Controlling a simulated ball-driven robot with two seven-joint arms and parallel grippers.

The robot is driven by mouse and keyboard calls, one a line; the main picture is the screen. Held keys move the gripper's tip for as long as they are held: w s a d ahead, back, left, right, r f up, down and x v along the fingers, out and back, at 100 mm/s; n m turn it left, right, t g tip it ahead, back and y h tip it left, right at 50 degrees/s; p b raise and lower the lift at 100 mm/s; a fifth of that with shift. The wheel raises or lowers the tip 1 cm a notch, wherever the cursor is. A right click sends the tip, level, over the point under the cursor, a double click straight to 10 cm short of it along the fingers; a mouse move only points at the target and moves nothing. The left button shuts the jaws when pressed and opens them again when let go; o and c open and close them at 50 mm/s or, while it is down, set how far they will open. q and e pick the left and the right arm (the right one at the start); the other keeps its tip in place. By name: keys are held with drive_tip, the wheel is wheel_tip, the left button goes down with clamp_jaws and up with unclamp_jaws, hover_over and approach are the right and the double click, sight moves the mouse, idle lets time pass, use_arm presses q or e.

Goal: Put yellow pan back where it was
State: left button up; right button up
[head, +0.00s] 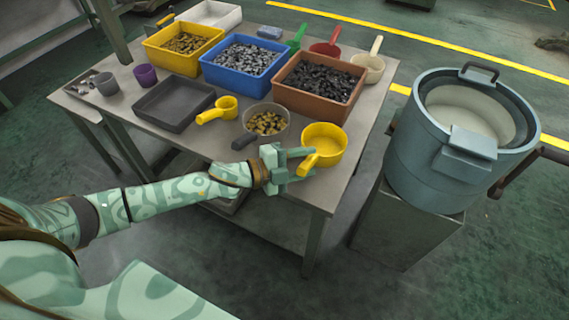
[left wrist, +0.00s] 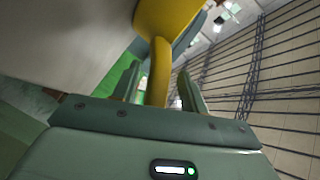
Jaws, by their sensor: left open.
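The yellow pan (head: 325,143) is at the table's near right corner and appears to rest on the top. Its handle points toward the lower left, to my left gripper (head: 298,162). The left gripper is open, with its fingers on either side of the handle. In the left wrist view the yellow pan (left wrist: 168,14) is at the top and its handle runs down between the open fingers of the left gripper (left wrist: 158,88). I cannot tell whether either finger touches it. A smaller yellow scoop (head: 226,106) lies farther back. My right gripper is not in view.
A grey pan (head: 268,120) with brass-coloured pieces stands just left of the yellow pan. Behind are yellow (head: 168,55), blue (head: 212,72) and brown bins (head: 286,105) of parts, and several scoops. A dark tray (head: 172,118) lies left. A large lidded pot (head: 420,160) stands right.

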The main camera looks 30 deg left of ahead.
use_arm(q)
drive_tip(key=p+v, duration=0.1)
drive_tip(key=v, duration=0.9)
drive_tip(key=shift+s+a+p, duration=0.3)
drive_tip(key=shift+p, duration=0.05)
